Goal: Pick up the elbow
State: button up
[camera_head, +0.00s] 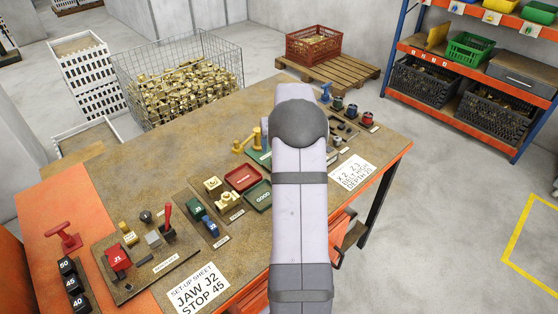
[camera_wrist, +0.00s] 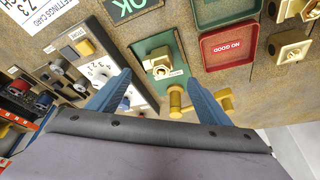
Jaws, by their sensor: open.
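My gripper (camera_wrist: 157,78) is open and empty in the wrist view, its two blue fingers spread above the bench. A pale brass fitting (camera_wrist: 160,64) sits on a green plate (camera_wrist: 146,46), between and just beyond the fingertips. A yellower brass piece (camera_wrist: 177,101) stands beside the plate. More yellow brass (camera_wrist: 225,99) shows past the right finger, which hides what lies between them. The yellow brass also shows in the head view (camera_head: 240,146), left of my arm. Which brass part is the elbow I cannot tell for sure. My arm hides the gripper in the head view.
Red (camera_head: 242,178) and green (camera_head: 258,196) trays lie left of my arm, near loose brass fittings (camera_head: 227,201). A dial panel (camera_wrist: 102,72) is close to the left finger. A wire basket of brass parts (camera_head: 180,90) stands behind the bench.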

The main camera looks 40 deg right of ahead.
jog(key=shift+p+x, duration=0.4)
jog(key=shift+x, duration=0.6)
jog(key=shift+s+p+x, duration=0.15)
jog(key=shift+p+x, duration=0.5)
jog(key=shift+x, duration=0.2)
jog(key=shift+s+p+x, duration=0.15)
jog(key=shift+p+x, duration=0.45)
jog(key=shift+x, duration=1.2)
jog(key=shift+d, duration=0.1)
jog(key=c, duration=1.5)
jog(key=shift+d+r, duration=0.1)
jog(key=shift+c, duration=0.9)
